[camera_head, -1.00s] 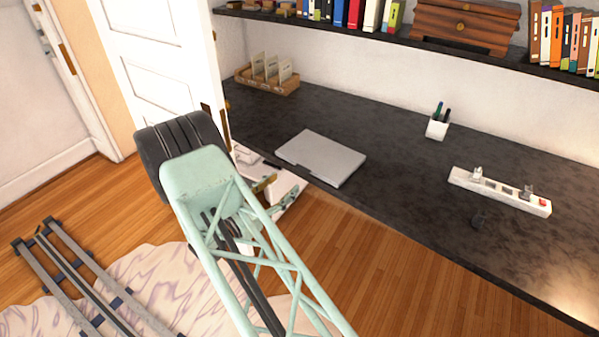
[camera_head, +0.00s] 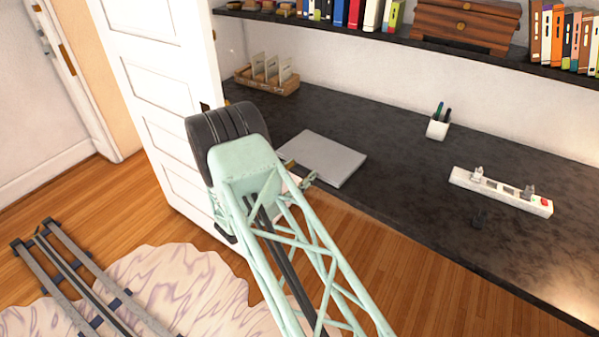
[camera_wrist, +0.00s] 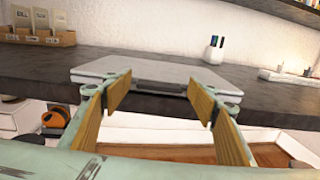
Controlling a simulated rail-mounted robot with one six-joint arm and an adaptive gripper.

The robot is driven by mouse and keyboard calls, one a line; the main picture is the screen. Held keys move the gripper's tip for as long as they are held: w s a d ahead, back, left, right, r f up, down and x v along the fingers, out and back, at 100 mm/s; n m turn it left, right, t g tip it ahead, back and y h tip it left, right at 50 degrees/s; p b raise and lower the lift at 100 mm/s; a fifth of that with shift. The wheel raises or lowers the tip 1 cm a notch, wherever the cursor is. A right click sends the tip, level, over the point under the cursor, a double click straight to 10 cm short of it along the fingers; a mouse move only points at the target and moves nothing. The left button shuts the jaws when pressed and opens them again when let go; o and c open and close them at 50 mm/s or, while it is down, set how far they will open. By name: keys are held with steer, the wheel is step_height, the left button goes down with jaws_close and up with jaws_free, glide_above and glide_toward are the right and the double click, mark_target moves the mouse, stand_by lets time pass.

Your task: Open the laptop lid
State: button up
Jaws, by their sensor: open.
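The laptop (camera_head: 330,158) is a flat silver slab lying shut on the dark desk, close to its front edge. In the wrist view the laptop (camera_wrist: 160,72) shows its front edge, with a thin seam between lid and base. My gripper (camera_wrist: 163,98) is open, its two wooden-faced fingers spread apart in front of the laptop's front edge. In the head view my gripper (camera_head: 300,172) is at the laptop's near left edge, partly hidden behind my arm. I cannot tell whether a finger touches the laptop.
The dark desk (camera_head: 400,190) is clear right of the laptop up to a white power strip (camera_head: 500,191). A pen cup (camera_head: 437,128) and a wooden file holder (camera_head: 267,82) stand farther back. A white door (camera_head: 160,90) is at the left. A shelf (camera_head: 400,42) hangs above.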

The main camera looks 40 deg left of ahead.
steer(key=c, duration=1.1)
steer(key=shift+r, duration=0.15)
